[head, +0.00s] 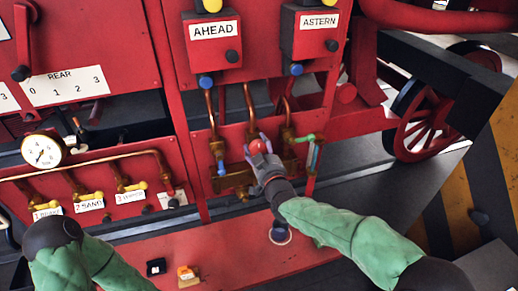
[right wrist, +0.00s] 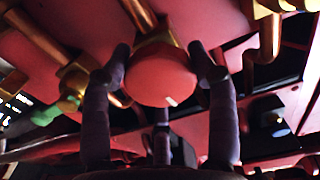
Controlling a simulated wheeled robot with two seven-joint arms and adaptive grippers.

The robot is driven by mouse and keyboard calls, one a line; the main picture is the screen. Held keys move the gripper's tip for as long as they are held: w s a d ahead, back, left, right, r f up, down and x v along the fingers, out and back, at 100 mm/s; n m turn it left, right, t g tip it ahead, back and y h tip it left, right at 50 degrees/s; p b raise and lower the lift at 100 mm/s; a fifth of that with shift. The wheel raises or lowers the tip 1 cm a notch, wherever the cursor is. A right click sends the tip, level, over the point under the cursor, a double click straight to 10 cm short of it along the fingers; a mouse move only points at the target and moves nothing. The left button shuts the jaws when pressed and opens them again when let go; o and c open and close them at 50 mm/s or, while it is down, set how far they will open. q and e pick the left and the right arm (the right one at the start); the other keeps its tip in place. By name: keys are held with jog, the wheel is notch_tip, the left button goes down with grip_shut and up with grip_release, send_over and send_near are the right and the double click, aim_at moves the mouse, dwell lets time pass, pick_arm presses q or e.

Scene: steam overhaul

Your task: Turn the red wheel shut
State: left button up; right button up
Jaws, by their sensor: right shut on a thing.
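The red wheel (head: 258,147) is a small round red knob on a brass valve on the lower red panel, in the middle of the head view. My right gripper (head: 256,150) is shut on it, its dark fingers around the rim. In the right wrist view the red wheel (right wrist: 160,75) fills the middle, with a finger touching each side and a third finger below. How far the valve is turned cannot be seen. My left arm shows at the lower left of the head view, but its gripper is not in the picture.
A blue-handled valve (head: 219,160) and a green-handled valve (head: 305,138) flank the red wheel closely. Copper pipes run above. A pressure gauge (head: 43,150) and a row of yellow-handled taps (head: 88,197) are at left.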

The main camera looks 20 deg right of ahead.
jog(key=shift+r+m+b, duration=0.3)
jog(key=shift+r+b, duration=0.05)
jog(key=shift+b, duration=0.2)
jog(key=shift+w+d+r, duration=0.1)
jog(key=shift+r, duration=0.15)
jog(key=o, duration=1.1)
jog(key=shift+o, duration=0.2)
jog(key=shift+a+f, duration=0.15)
jog(key=shift+a, duration=0.05)
jog(key=shift+f, duration=0.1)
jog(key=shift+s+d, duration=0.1)
jog(key=shift+s, duration=0.1)
jog(key=s, duration=1.1)
jog(key=shift+s+d, duration=0.15)
jog(key=shift+s, duration=0.2)
